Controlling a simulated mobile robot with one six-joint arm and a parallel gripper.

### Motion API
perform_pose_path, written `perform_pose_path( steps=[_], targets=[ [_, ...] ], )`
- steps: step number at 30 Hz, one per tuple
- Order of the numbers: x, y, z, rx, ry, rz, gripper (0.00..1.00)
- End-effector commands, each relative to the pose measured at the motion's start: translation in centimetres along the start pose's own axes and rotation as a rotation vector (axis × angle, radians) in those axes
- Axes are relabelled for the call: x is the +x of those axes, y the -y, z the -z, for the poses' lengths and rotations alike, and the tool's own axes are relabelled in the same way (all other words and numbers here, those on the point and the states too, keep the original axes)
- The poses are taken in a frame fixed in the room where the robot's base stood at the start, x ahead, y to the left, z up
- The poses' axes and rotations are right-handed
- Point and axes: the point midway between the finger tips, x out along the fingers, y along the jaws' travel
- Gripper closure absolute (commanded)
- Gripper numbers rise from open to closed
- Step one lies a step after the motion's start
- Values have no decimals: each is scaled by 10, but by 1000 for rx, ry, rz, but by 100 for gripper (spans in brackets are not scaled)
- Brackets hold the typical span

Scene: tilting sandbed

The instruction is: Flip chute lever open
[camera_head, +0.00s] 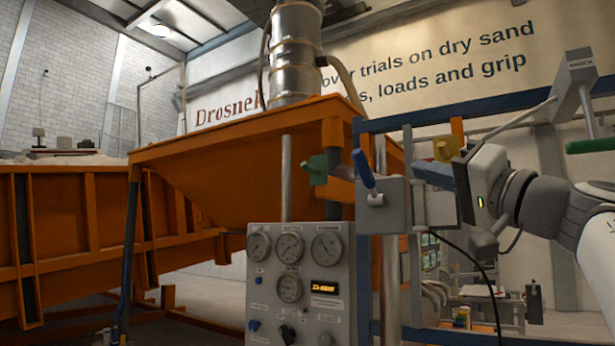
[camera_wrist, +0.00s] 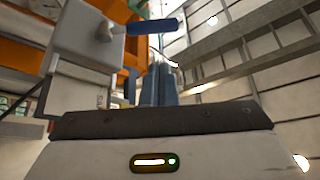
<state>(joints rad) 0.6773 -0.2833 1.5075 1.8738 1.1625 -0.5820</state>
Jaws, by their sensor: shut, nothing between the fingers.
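A lever with a blue grip (camera_head: 363,170) stands on a grey box (camera_head: 397,208), tilted up and to the left in the head view. In the wrist view the blue grip (camera_wrist: 152,27) lies nearly level, pointing right from the grey box (camera_wrist: 85,65). No readable label shows whether this is the chute lever. My gripper (camera_head: 420,172) is right of the lever in the head view, close to the grey box. Its fingers (camera_wrist: 160,72) are together and empty in the wrist view, seen below the grip. I cannot tell whether they touch anything.
An orange hopper (camera_head: 240,165) fills the middle, with a gauge panel (camera_head: 301,275) below. A green handle (camera_head: 317,170) is left of the lever. A yellow part (camera_head: 447,148) and a blue frame bar (camera_head: 470,115) are near my gripper. Another green handle (camera_head: 590,146) hangs at right.

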Motion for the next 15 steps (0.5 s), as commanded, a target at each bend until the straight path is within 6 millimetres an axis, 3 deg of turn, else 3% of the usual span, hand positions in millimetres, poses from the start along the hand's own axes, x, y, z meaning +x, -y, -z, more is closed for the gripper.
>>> perform_pose_path(
  steps=[8,15],
  targets=[
    [4,0,0,3,1,-2,100],
    [34,2,1,5,6,0,100]
  ],
)
